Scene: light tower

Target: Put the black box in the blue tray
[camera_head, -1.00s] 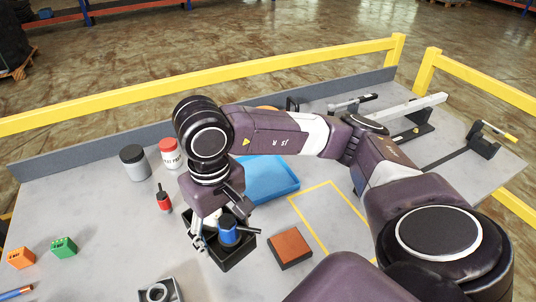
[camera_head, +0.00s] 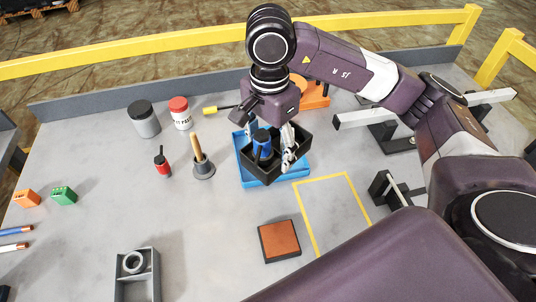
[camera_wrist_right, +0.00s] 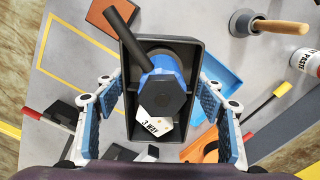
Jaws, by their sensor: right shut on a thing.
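The black box (camera_head: 262,173) is an open bin holding a blue item with a black handle (camera_head: 262,143); the wrist view also shows a white labelled piece inside the box (camera_wrist_right: 138,42). My right gripper (camera_head: 270,149) is shut on the box, with blue finger pads on both sides of it. The box is over the blue tray (camera_head: 300,177) and hides much of it. I cannot tell whether the box touches the tray floor. The tray also shows beside the box in the wrist view (camera_wrist_right: 224,73). My left gripper is not in view.
A plunger (camera_head: 203,165), a red bottle (camera_head: 162,163) and two jars stand left of the tray. An orange-brown block (camera_head: 279,241) lies in front, beside a yellow taped outline (camera_head: 310,222). A grey divided tray (camera_head: 137,280) is at the front left.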

